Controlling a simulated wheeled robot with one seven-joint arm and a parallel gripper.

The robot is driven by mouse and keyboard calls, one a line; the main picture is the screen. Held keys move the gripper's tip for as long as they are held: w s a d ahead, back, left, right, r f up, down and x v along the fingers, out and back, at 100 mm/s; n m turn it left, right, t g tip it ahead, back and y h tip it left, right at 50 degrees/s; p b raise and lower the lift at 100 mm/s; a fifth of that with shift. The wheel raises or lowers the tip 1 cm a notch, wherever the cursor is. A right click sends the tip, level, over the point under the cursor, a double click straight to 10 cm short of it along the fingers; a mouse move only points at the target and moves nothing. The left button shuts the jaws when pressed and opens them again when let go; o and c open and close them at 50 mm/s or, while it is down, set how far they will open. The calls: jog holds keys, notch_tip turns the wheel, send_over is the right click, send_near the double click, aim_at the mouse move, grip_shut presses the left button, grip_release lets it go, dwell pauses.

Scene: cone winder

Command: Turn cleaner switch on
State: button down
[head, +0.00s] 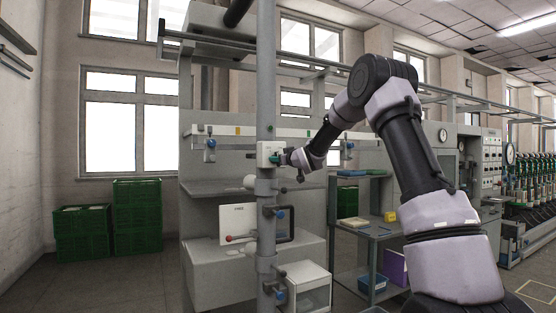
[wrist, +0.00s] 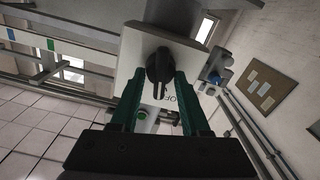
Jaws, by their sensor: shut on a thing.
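The cleaner switch is a white box (head: 265,148) on the grey vertical post, also seen in the wrist view (wrist: 138,52). Its black rotary knob (wrist: 159,67) lies between the two green fingers of my gripper (wrist: 158,78). My gripper is shut on the knob, with one finger on each side. Part of a label, reading like "OF", shows beside the right finger. In the head view my gripper (head: 279,158) reaches the box from the right, and the knob is hidden there.
The grey post (head: 266,90) stands before a grey machine with shelves. Blue-knobbed fittings (head: 280,213) sit lower on the post. Green crates (head: 137,215) are stacked at the left. A cart (head: 368,228) with trays stands behind my arm.

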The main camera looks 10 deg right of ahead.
jog(key=shift+w+d+m, duration=0.1)
jog(key=shift+d+m, duration=0.05)
jog(key=shift+m, duration=1.9)
jog(key=shift+d+m, duration=0.1)
jog(key=shift+m, duration=1.95)
jog(key=shift+c, duration=1.9)
grip_release()
jog(key=v, duration=1)
jog(key=shift+s+d, duration=0.15)
jog(key=shift+s, duration=0.25)
